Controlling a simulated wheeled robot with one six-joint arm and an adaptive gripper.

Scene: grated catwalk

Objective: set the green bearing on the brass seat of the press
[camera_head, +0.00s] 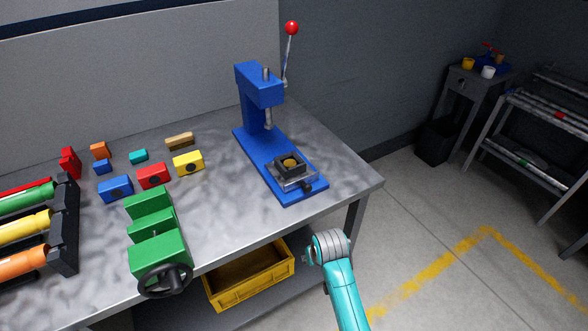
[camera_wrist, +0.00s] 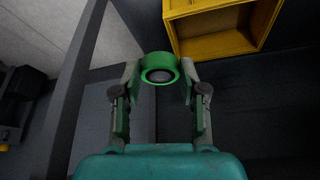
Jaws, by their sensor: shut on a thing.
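The green bearing (camera_wrist: 159,67) is a short ring with a dark and grey centre, held between the fingertips of my gripper (camera_wrist: 160,72) in the wrist view. In the head view my arm's end is at the lower right of the bench, beyond its front edge, and the bearing and fingers do not show clearly there. The blue press (camera_head: 262,130) stands on the bench with a red-knobbed lever. Its brass seat (camera_head: 290,162) is a small round on a dark block at the front of the press base, and nothing rests on it.
A green vise (camera_head: 158,250) sits at the bench's front left. Red, blue and yellow blocks (camera_head: 187,163) lie behind it. A rack of coloured rolls (camera_head: 64,225) is at far left. A yellow crate (camera_head: 285,268) is below the bench top. The bench (camera_head: 225,215) is clear between vise and press.

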